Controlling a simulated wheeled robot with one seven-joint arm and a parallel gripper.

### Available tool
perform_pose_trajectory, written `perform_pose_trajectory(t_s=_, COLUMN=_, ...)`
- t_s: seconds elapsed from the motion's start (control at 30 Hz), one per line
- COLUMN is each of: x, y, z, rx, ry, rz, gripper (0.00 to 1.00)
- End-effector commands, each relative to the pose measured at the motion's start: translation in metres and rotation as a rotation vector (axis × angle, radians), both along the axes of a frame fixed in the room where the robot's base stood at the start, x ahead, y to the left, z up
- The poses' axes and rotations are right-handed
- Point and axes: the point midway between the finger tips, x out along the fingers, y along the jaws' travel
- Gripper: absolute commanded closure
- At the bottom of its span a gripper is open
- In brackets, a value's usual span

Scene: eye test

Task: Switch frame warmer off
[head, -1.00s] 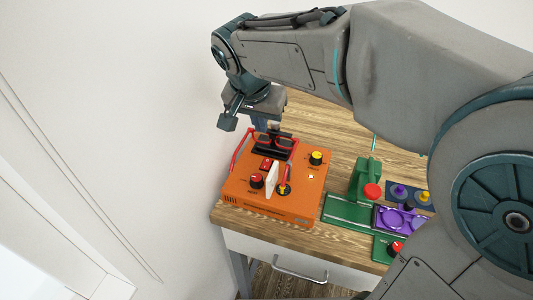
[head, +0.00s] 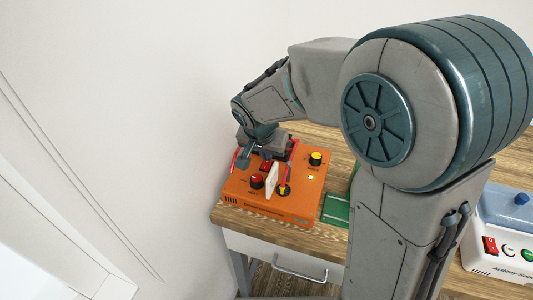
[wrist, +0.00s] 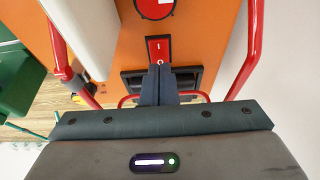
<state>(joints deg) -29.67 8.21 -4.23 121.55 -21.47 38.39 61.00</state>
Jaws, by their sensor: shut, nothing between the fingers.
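The frame warmer appears to be the orange box (head: 240,190) at the left end of the wooden table. On its top is a red rocker switch (wrist: 157,46) marked I and O; it also shows small in the head view (head: 265,165). My gripper (wrist: 158,69) is shut and empty, with its fingertips at the O end of the switch. The fingers cover part of that end. I cannot tell whether they touch or press it, nor which way the rocker is tipped.
A red knob (head: 257,181), an upright white plate (head: 272,180) and a yellow knob (head: 316,158) stand on the box. Red bars (wrist: 249,50) flank my fingers. A white device (head: 500,250) sits at right; my arm hides much of the table.

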Motion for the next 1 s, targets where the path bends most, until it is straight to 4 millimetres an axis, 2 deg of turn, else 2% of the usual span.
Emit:
perform_pose_trajectory(t_s=0.1, x=0.001, y=0.0, z=-0.007, rx=0.001, ry=0.001, rz=-0.001, gripper=1.0)
perform_pose_trajectory(t_s=0.47, x=0.001, y=0.0, z=-0.008, rx=0.0, ry=0.0, rz=-0.001, gripper=1.0)
perform_pose_trajectory(t_s=0.63, x=0.003, y=-0.001, z=-0.015, rx=0.001, ry=-0.001, rz=-0.001, gripper=1.0)
perform_pose_trajectory(t_s=1.0, x=-0.001, y=0.0, z=-0.013, rx=0.0, ry=0.003, rz=0.001, gripper=1.0)
